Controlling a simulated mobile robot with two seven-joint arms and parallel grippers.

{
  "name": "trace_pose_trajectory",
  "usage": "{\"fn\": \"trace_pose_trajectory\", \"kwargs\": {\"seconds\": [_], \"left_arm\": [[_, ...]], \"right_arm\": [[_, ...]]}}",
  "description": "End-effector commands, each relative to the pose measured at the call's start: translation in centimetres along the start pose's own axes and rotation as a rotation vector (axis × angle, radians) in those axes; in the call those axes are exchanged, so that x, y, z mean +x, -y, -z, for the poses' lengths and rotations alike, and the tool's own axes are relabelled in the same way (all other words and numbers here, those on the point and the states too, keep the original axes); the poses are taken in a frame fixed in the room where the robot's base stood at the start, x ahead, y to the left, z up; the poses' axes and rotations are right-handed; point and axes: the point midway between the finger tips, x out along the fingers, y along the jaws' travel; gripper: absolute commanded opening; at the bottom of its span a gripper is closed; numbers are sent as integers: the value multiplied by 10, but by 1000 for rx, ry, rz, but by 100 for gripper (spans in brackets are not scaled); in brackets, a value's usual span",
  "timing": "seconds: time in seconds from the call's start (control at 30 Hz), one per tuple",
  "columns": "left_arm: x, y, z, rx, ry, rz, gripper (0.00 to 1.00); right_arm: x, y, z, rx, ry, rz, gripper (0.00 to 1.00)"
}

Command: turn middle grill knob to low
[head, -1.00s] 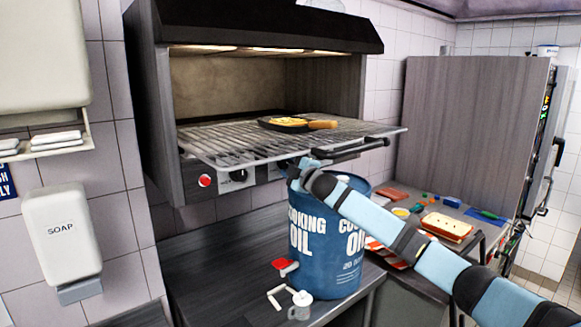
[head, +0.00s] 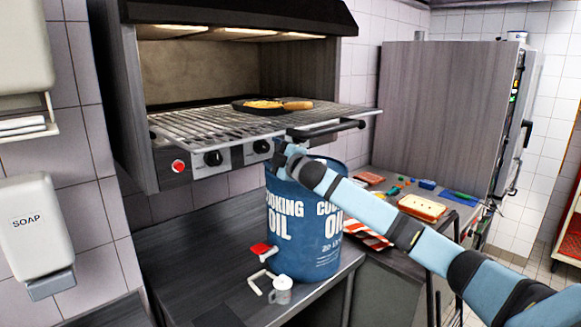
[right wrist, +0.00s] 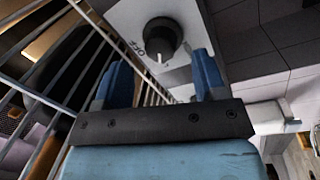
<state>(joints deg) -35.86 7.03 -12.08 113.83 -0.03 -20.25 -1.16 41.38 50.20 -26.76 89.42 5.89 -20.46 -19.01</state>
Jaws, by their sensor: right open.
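The grill (head: 215,125) has a front panel with a red button (head: 178,166) and dark round knobs. One knob (head: 213,158) is left of centre, and another knob (head: 261,146) is just left of my right gripper (head: 280,158). Any knob further right is hidden behind the gripper. In the right wrist view, a dark knob (right wrist: 160,40) sits ahead between my two blue fingers, apart from them. Its white mark points down, with an OFF label to its lower left. My right gripper is open and empty. My left gripper is not in view.
A blue cooking oil drum (head: 305,225) stands under my right forearm, below the grill. The grill's rack and its front handle (head: 325,130) jut out above the knobs. A pan (head: 262,106) with food sits on the rack.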

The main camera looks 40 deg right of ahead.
Motion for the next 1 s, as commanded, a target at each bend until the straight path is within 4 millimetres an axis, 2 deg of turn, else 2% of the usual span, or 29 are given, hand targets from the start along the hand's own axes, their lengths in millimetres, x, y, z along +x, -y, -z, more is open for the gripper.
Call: {"fn": "trace_pose_trajectory", "kwargs": {"seconds": [0.03, 0.2, 0.4, 0.6, 1.0], "left_arm": [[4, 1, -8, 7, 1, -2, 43], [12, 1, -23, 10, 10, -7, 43], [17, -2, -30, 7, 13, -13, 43], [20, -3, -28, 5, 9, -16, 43], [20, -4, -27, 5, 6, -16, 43]], "right_arm": [[-14, 6, -2, -5, -2, 2, 65], [-53, 5, -2, -4, -1, 2, 65], [-83, 2, -1, -2, -1, 0, 65], [-94, 0, 0, -2, -1, -1, 65], [-94, -1, 0, -1, -1, -1, 65]]}}
